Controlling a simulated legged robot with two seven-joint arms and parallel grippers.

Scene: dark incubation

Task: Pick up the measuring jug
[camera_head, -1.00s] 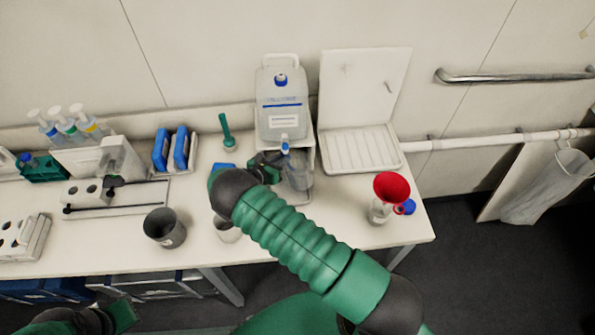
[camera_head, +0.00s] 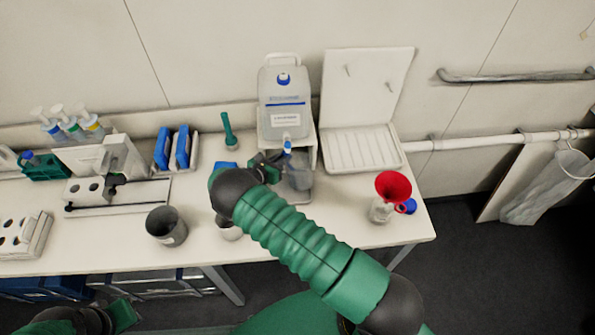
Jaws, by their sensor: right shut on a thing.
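The measuring jug (camera_head: 300,174) is a clear greyish vessel below the blue tap of the white carboy on its stand. My right arm crosses the picture from the lower right, and its gripper (camera_head: 272,165) is shut on the jug at its left side. My wrist hides part of the gripper, and the fingertips show only partly. I cannot tell whether the jug touches the stand's base. My left gripper (camera_head: 118,315) shows only in part at the lower left, far from the jug, and its fingers cannot be made out.
The carboy (camera_head: 284,105) stands close behind the jug. A white drying rack (camera_head: 362,150) is to its right. A flask with a red funnel (camera_head: 392,187) stands near the table's right end. A grey beaker (camera_head: 166,227) and a small cup (camera_head: 229,231) stand near the front edge.

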